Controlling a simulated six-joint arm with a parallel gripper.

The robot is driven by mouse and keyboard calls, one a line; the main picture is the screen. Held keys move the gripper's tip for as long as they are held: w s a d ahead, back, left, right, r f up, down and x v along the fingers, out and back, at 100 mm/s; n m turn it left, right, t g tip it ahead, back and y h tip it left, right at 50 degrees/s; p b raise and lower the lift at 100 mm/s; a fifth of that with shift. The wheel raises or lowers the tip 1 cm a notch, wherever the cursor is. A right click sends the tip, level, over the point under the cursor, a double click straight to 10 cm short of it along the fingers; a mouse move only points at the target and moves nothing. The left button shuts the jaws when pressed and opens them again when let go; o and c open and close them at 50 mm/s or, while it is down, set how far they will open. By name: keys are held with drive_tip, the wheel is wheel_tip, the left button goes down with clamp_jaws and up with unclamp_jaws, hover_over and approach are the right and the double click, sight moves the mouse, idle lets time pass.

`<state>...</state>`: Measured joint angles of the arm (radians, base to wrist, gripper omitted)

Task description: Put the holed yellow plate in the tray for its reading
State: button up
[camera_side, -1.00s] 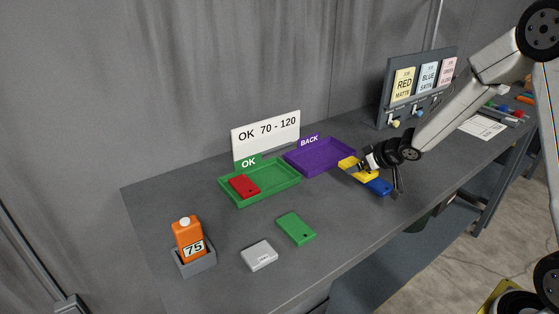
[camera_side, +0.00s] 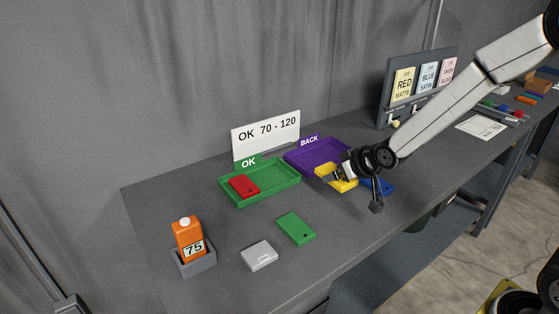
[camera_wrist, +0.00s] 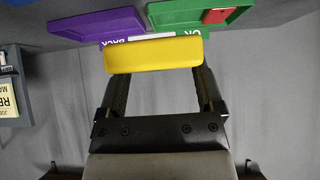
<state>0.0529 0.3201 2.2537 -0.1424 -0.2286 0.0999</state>
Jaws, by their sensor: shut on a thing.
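My gripper (camera_side: 362,178) is shut on the yellow plate (camera_side: 336,177) and holds it near the front right of the purple BACK tray. The plate also shows between the fingers in the wrist view (camera_wrist: 153,54); its hole is not clear there. The purple tray (camera_side: 300,165) is empty as far as I can see. The green OK tray (camera_side: 240,203) holds a red plate (camera_side: 243,185). An orange gauge (camera_side: 188,237) reading 75 stands in a grey holder (camera_side: 198,267) at the front left. A sign (camera_side: 266,135) behind the trays reads OK 70 - 120.
A green plate (camera_side: 296,229) and a small grey block (camera_side: 259,255) lie on the bench in front of the trays. A blue plate (camera_side: 385,186) lies partly behind my gripper. A panel (camera_side: 386,92) with colour cards stands at the back right.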

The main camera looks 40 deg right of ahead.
drive_tip(key=w+a, duration=0.2)
drive_tip(key=w, duration=0.5)
hover_over(271, 174)
drive_tip(key=s, duration=0.3)
wheel_tip(271, 174, down, 4)
drive_tip(key=shift+w+r, duration=0.1)
drive_tip(key=shift+f, duration=4.05)
drive_tip(key=shift+f, duration=0.1)
drive_tip(key=o, duration=1.3)
drive_tip(key=shift+f, duration=0.1)
drive_tip(key=shift+o, duration=0.2)
drive_tip(key=shift+r, duration=0.25)
